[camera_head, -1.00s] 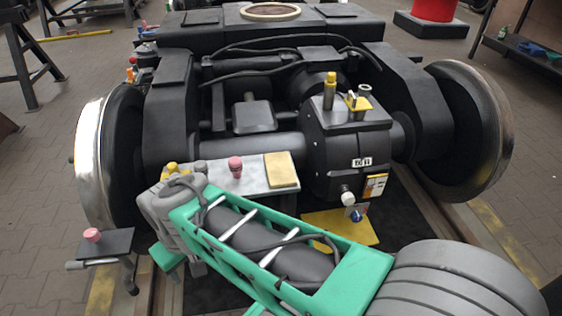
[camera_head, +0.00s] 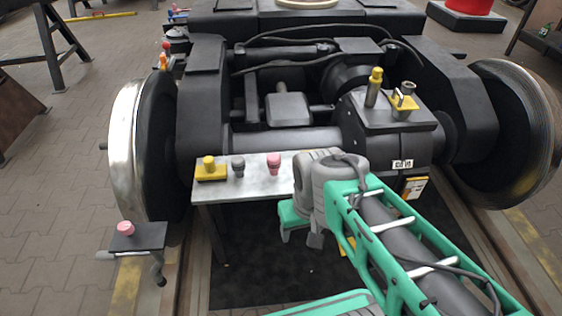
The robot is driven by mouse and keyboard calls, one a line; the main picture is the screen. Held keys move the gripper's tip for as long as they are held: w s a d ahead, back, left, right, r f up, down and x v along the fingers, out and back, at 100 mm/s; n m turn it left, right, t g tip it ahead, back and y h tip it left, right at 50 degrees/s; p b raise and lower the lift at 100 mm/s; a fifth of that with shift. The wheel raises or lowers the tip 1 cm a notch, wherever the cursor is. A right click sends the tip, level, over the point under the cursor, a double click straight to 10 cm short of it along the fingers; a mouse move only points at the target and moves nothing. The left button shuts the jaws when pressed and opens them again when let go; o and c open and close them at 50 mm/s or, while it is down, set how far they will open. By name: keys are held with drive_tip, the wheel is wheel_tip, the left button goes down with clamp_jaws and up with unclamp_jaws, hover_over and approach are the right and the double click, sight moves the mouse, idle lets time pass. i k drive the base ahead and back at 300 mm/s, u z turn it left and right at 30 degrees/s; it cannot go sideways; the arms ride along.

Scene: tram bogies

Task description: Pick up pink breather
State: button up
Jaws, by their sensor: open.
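A pink knob-shaped breather (camera_head: 273,163) stands upright on a grey metal table (camera_head: 262,187) in front of the bogie, in the head view. A second pink piece (camera_head: 125,228) of similar look stands on a small dark bracket (camera_head: 138,239) at the left, by the wheel. I cannot tell which one the task means. My green and grey arm reaches in from the lower right, and its grey joint covers the table's right end, just right of the first pink piece. Nothing touches either pink piece.
A grey breather (camera_head: 238,166) and a yellow one on a yellow base (camera_head: 211,174) stand left of the pink one on the table. The black gearbox (camera_head: 383,135) with yellow fittings is right of the table. Wheels flank the bogie.

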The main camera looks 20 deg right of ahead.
sight(273, 160)
drive_tip(key=z, duration=1.55)
drive_tip(key=k, duration=1.15)
drive_tip(key=u, duration=1.8)
drive_tip(key=i, duration=1)
